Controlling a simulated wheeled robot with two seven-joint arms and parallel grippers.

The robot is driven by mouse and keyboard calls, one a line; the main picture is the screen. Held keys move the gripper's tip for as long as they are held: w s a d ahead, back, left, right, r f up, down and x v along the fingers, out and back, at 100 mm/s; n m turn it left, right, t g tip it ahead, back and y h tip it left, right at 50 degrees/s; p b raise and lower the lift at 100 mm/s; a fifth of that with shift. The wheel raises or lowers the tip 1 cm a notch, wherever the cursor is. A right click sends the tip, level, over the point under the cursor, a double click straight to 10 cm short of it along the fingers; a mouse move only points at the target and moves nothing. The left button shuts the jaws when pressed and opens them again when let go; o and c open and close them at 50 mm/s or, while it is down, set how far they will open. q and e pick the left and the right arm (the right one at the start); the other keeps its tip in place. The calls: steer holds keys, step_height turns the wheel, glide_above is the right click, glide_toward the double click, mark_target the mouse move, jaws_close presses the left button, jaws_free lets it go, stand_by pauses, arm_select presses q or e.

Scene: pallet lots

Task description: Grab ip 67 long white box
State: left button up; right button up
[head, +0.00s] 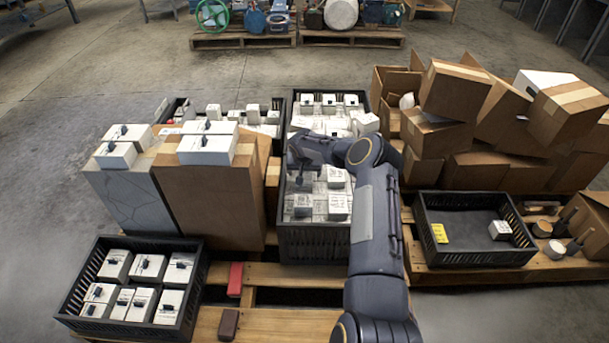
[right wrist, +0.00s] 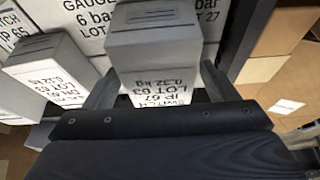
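A long white box (right wrist: 155,75) marked SWITCH, IP 67, LOT 63, 0.32 kg stands between the fingers of my right gripper (right wrist: 160,82) in the right wrist view. The fingers lie along its two sides, close to it. I cannot tell whether they press on it or leave a small gap. In the head view my right gripper (head: 301,178) is low over the middle black crate (head: 312,243), which holds several white boxes. The box between the fingers is not clear there. My left gripper is not in view.
A neighbouring white box (right wrist: 45,80) stands close on the left in the right wrist view. Brown cartons (head: 455,95) are heaped at the right. A front-left crate (head: 75,290) holds several boxes.

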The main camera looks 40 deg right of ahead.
steer(key=c, duration=1.2)
